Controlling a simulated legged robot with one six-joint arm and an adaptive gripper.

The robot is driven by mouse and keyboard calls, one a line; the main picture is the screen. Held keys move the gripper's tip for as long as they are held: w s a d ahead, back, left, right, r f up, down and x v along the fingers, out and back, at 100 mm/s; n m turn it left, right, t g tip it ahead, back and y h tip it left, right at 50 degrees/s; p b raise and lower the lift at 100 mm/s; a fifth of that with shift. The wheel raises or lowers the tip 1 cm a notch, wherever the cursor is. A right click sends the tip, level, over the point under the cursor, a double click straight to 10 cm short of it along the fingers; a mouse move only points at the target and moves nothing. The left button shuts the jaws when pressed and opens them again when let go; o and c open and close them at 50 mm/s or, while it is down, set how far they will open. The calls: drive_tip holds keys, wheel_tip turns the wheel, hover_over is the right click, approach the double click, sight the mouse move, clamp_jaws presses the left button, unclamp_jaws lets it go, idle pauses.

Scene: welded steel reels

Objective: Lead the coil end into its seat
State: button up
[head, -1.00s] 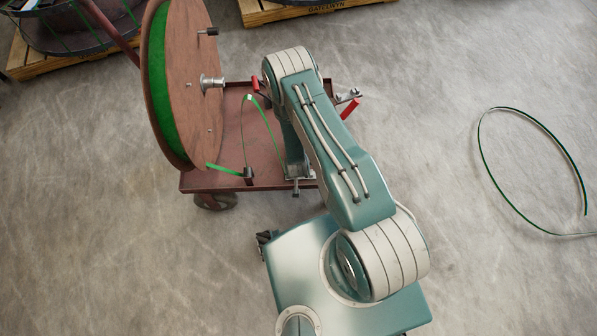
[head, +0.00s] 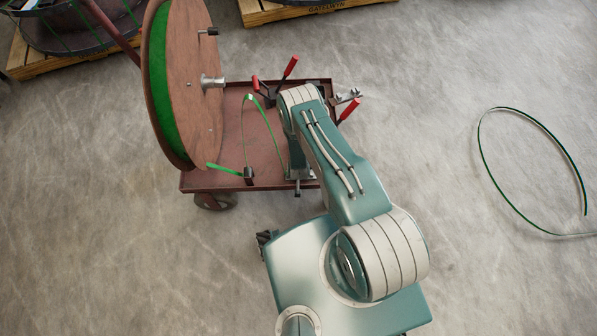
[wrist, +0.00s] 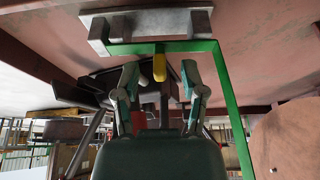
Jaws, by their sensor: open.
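The green coil strip (head: 270,118) leaves the reel (head: 190,90), passes a small dark guide (head: 249,175) and arches over the cart's deck. In the wrist view the green strip (wrist: 232,110) rises at the right, bends sharply and runs left along a steel bracket (wrist: 150,20). Its left end lies by the bracket's left block; whether it is seated I cannot tell. My gripper (wrist: 160,72) is open, its two fingers apart just below the strip in the picture. A yellow rounded piece (wrist: 159,62) shows between the fingertips. My arm hides the gripper in the head view.
The red-brown cart (head: 220,185) carries red-handled clamps (head: 290,67) along its far and right sides. A loose strip loop (head: 530,112) lies on the floor at right. Pallets (head: 270,12) stand at the back. Open floor lies right of the cart.

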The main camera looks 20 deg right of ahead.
drive_tip(key=shift+w+f, duration=0.15)
drive_tip(key=shift+f, duration=0.15)
clamp_jaws()
drive_tip(key=shift+r, duration=5)
